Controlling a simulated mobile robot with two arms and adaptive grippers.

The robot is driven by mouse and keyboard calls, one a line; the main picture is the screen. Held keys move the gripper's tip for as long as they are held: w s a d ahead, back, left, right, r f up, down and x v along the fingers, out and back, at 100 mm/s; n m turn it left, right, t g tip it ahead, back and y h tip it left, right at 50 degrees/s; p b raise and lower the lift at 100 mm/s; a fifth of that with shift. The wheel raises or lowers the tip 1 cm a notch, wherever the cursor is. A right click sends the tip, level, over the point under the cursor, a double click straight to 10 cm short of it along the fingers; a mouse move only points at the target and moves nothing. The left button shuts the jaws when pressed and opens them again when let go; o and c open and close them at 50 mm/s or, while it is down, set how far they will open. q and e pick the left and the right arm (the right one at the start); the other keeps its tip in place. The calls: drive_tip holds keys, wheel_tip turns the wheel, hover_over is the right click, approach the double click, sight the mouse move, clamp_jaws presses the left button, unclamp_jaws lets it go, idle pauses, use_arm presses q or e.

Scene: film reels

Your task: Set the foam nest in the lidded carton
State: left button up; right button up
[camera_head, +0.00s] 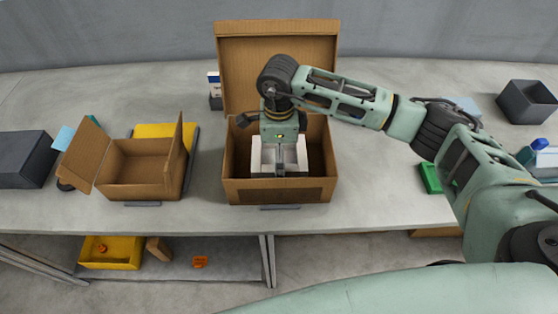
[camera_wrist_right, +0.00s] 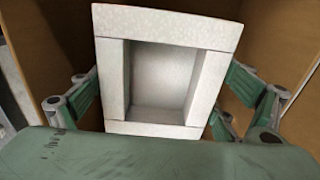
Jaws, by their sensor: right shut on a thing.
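The lidded carton (camera_head: 232,190) stands open in the middle of the table, its tall lid (camera_head: 238,60) upright at the back. The white foam nest (camera_head: 258,162) is inside the carton's opening, below my right gripper (camera_head: 279,150). In the right wrist view the foam nest (camera_wrist_right: 115,85) is a thick-walled block with an empty square hollow, slightly tilted in the picture. The fingers of my right gripper (camera_wrist_right: 162,100) are shut on it from both sides, with carton walls around. I cannot tell whether the nest touches the carton floor. My left gripper is not in view.
A smaller open carton (camera_head: 140,175) with flaps spread stands to the left, in front of a yellow item (camera_head: 160,132). Dark bins stand at the far left (camera_head: 22,160) and far right (camera_head: 528,101). A green tray (camera_head: 432,180) lies right of the carton. Clear table lies between the cartons.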

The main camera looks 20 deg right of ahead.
wheel_tip(320, 180, down, 3)
drive_tip(key=shift+s+f+p, duration=0.1)
drive_tip(key=shift+p, duration=0.4)
drive_tip(key=shift+f, duration=0.25)
drive_tip(key=shift+f, duration=0.1)
drive_tip(key=shift+f+b, duration=0.15)
drive_tip(key=shift+b, duration=0.15)
drive_tip(key=o, duration=0.9)
